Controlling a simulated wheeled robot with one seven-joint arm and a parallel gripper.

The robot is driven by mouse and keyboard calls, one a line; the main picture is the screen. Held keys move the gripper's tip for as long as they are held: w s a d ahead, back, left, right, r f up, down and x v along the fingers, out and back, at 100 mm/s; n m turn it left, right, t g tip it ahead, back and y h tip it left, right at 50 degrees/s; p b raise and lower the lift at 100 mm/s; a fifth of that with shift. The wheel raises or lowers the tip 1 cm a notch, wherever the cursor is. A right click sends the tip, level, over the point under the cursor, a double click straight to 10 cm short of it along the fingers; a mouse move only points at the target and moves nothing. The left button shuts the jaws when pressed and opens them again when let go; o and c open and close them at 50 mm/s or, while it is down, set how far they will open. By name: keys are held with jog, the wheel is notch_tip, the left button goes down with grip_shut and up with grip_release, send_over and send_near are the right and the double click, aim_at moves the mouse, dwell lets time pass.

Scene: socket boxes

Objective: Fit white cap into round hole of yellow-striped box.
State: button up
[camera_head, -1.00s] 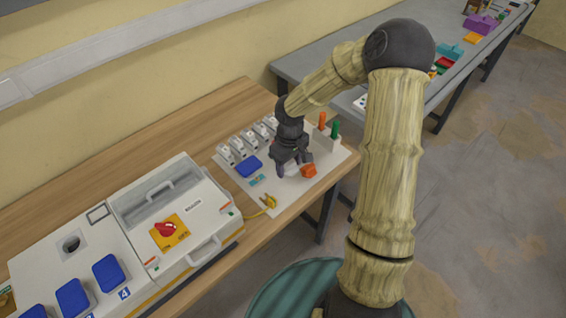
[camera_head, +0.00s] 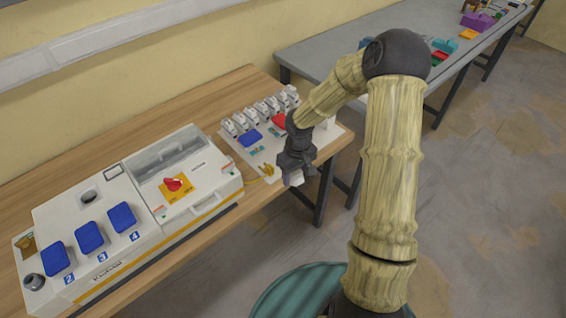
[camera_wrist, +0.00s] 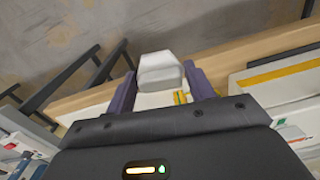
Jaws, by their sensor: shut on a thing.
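My gripper (camera_head: 293,181) is shut on the white cap (camera_head: 297,178), above the table's front edge and right of the box. In the wrist view the cap (camera_wrist: 160,71) sits between the two dark fingers as a pale, faceted block. The yellow-striped box (camera_head: 205,207) is a long white case on the wooden table at the left, with a yellow stripe along its lower front. On its top are blue flaps numbered 2, 3 and 4.
A white board (camera_head: 253,157) with several grey-white switches (camera_head: 262,112), a blue piece (camera_head: 250,138) and a red piece (camera_head: 279,121) lies behind my gripper. A yellow plug (camera_head: 267,170) is near the box's right end. A grey table (camera_head: 300,60) stands behind.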

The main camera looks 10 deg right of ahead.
notch_tip(320, 180, down, 11)
jog(key=s+m, duration=0.1)
jog(key=m, duration=0.3)
jog(key=shift+s+d+r+m, duration=0.15)
jog(key=shift+s+r+m, duration=0.05)
jog(key=shift+s+m, duration=0.2)
jog(key=shift+w, duration=0.1)
jog(key=shift+d, duration=0.1)
